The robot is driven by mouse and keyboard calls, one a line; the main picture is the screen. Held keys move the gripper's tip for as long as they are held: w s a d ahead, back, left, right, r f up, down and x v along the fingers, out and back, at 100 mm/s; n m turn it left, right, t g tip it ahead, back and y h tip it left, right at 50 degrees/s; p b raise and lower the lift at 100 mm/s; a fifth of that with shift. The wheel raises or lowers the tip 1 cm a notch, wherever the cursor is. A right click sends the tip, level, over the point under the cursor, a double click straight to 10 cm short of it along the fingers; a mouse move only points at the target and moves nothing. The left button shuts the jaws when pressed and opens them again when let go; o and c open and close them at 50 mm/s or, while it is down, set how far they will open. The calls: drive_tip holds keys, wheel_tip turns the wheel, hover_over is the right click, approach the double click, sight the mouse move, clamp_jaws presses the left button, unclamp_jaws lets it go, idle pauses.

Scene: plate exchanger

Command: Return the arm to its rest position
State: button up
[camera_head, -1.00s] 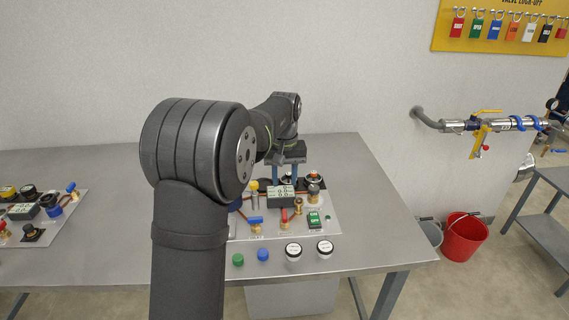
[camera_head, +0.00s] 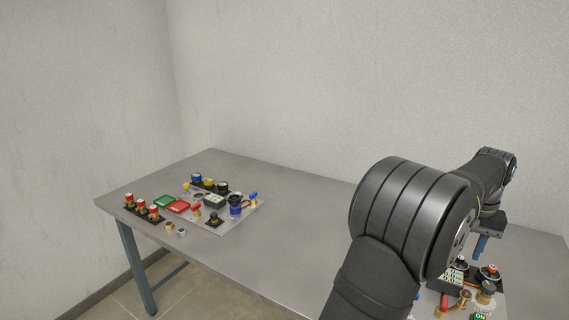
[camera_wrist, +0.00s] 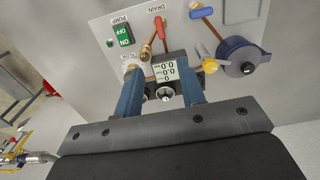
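My gripper (camera_head: 481,244) hangs over the panel at the right of the table in the head view, with my dark arm (camera_head: 410,225) in front. In the wrist view my gripper (camera_wrist: 161,80) shows two blue fingers spread apart. Nothing is held between them. Beyond them lie the panel's digital display (camera_wrist: 166,71) and a small black-and-silver knob (camera_wrist: 166,93). Whether the fingertips touch anything cannot be told.
The right panel also carries a green pump switch (camera_wrist: 122,35), a red drain lever (camera_wrist: 160,28) and a blue round fitting (camera_wrist: 238,57). A second panel (camera_head: 240,216) with coloured fittings and trays lies at the table's left. The table (camera_head: 290,232) between them is clear.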

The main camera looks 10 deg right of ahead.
sight(445, 301)
wheel_tip(445, 301, down, 18)
drive_tip(key=shift+r, duration=0.25)
idle(0.4)
wheel_tip(445, 301, up, 17)
wheel_tip(445, 301, down, 17)
drive_tip(key=shift+f, duration=0.1)
drive_tip(key=m, duration=0.5)
drive_tip(key=shift+m, duration=2.2)
